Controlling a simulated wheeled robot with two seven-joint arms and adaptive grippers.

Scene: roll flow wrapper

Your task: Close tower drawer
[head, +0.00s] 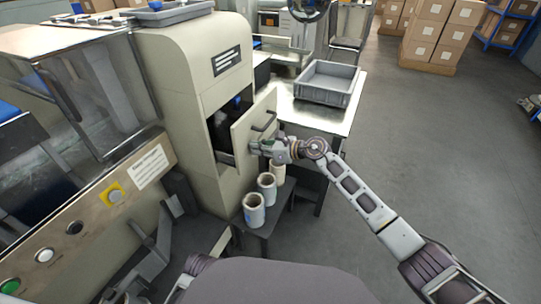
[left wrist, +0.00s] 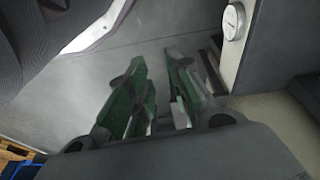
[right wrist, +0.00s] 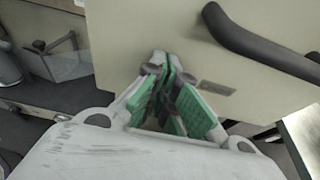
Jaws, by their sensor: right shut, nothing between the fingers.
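The beige tower (head: 185,75) stands at the centre left of the head view. Its drawer (head: 241,140) is pulled out to the right, with a dark gap behind its front panel. A dark bar handle (head: 264,121) is on that panel. My right gripper (head: 254,146) is shut and empty, its tips at the panel below the handle. The right wrist view shows the closed green fingers (right wrist: 161,58) against or just before the drawer front (right wrist: 125,30), beside the handle (right wrist: 265,48); contact is unclear. My left gripper (left wrist: 160,75) is open and empty, low above the floor.
Several white rolls (head: 254,209) stand on a dark stand below the drawer. A grey crate (head: 327,83) sits on a table (head: 310,115) behind my right gripper. The machine's control panel (head: 75,228) is at the left. The floor at the right is clear.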

